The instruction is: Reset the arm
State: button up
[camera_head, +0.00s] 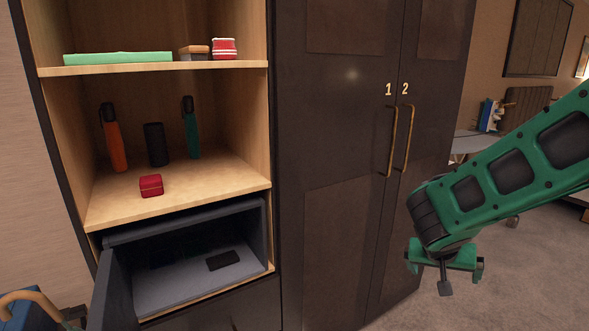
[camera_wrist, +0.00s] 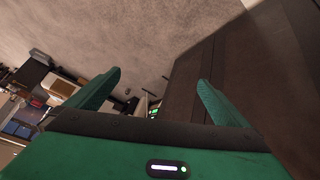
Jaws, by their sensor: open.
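My green arm reaches in from the right edge of the head view. My gripper (camera_head: 446,285) hangs at its end, pointing down, in front of the dark cabinet doors and above the carpet. In the wrist view my gripper (camera_wrist: 160,88) shows two green fingers spread wide apart. Nothing is between them. No object touches the gripper in either view.
A dark wardrobe (camera_head: 335,140) with brass handles stands left of my gripper. An open safe (camera_head: 205,222) holds a dark flat object (camera_head: 222,260). Shelves above hold a red box (camera_head: 151,186), several bottles and a green box (camera_head: 118,57). Carpet (camera_head: 530,265) at right looks clear.

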jog(key=s+d+r+m+g+y, duration=0.1)
jog(key=s+d+g, duration=0.15)
jog(key=s, duration=0.55)
jog(key=s+d+r+g+y, duration=0.1)
jog(key=s+d+r+y, duration=0.1)
jog(key=s+d, duration=0.35)
jog(key=s+a+r+g+y, duration=0.1)
jog(key=s+a+r+y, duration=0.1)
jog(key=s, duration=1.2)
jog(key=shift+s+a+g+y, duration=0.25)
jog(key=shift+a+g+y, duration=0.15)
jog(key=shift+a, duration=0.45)
